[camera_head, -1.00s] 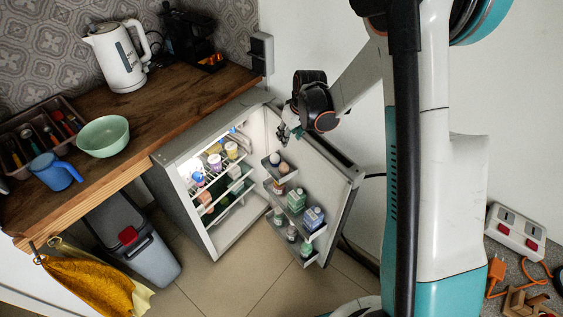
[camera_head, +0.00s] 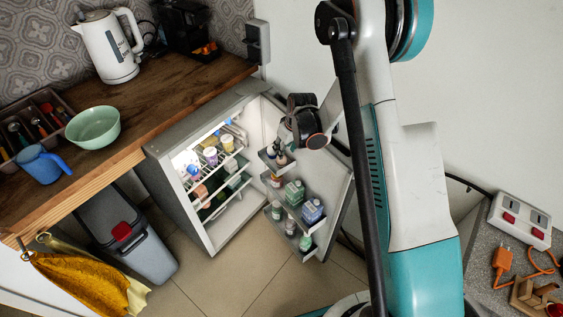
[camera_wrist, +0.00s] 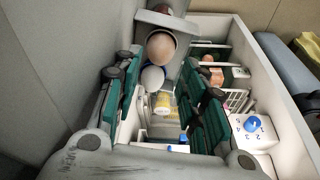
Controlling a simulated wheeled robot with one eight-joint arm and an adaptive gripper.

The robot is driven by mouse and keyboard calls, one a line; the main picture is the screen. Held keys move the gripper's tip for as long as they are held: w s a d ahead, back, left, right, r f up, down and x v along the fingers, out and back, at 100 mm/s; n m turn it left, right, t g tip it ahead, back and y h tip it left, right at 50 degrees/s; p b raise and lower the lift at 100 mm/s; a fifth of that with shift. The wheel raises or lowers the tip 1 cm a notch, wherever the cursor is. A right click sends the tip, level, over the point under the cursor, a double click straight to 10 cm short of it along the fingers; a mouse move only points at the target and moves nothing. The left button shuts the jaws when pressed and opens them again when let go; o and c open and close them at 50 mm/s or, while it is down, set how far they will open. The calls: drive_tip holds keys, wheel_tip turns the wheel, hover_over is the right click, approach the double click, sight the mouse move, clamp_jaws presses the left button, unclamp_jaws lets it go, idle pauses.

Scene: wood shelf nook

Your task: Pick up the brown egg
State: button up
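The brown egg (camera_wrist: 161,46) sits in the fridge door's top rack (camera_wrist: 165,20) in the wrist view. A white egg (camera_wrist: 153,78) is right beside it, nearer to me. My gripper (camera_wrist: 159,66) is open, with one green-padded finger left of the eggs and the other right of them. I cannot tell whether either finger touches an egg. In the head view my gripper (camera_head: 277,147) is over the upper door rack, partly hidden by my wrist, and the eggs there are too small to tell apart.
The small fridge (camera_head: 182,190) stands open under the wooden counter (camera_head: 165,95), with its door swung right. Bottles and cartons (camera_head: 295,193) fill the lower door racks.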

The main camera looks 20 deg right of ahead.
drive_tip(key=b+x, duration=0.2)
drive_tip(key=x, duration=0.4)
drive_tip(key=shift+f+b, duration=0.15)
drive_tip(key=shift+b, duration=0.15)
drive_tip(key=c, duration=0.7)
